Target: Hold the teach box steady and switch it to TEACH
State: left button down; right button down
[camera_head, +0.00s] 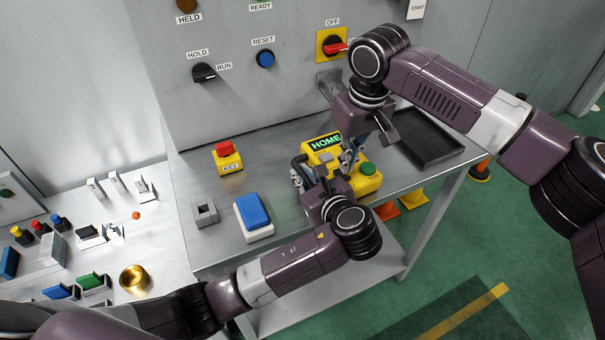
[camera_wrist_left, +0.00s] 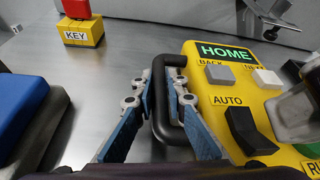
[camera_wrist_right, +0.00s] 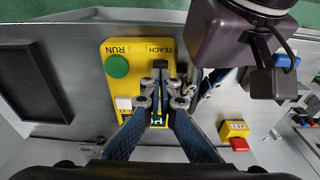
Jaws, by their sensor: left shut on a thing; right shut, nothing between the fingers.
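The yellow teach box (camera_head: 370,186) sits on the metal table, its screen reading HOME; it also shows in the left wrist view (camera_wrist_left: 207,82). My left gripper (camera_head: 301,172) is shut on the black handle (camera_wrist_left: 165,125) at the box's side, one finger on each side of the bar. The black rocker switch (camera_wrist_left: 247,132) has AUTO at one end and TEACH at the other. My right gripper (camera_wrist_right: 160,78) is shut and empty, its tips over the box at the switch near the TEACH label. The fingers hide much of the switch; I cannot tell its position or contact.
The green RUN button (camera_wrist_right: 118,66) is close beside the right fingertips. A yellow KEY box (camera_head: 229,161) with a red top, a blue button (camera_head: 252,210) and a grey square holder (camera_head: 205,213) stand left. A black tray (camera_head: 430,140) lies right. A panel rises behind.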

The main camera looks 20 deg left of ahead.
jog(key=shift+f, duration=1.1)
dwell(0.6)
jog(key=shift+r, duration=3.55)
pick_arm(q)
jog(key=c, duration=1.8)
grip_release()
jog(key=shift+c, duration=0.2)
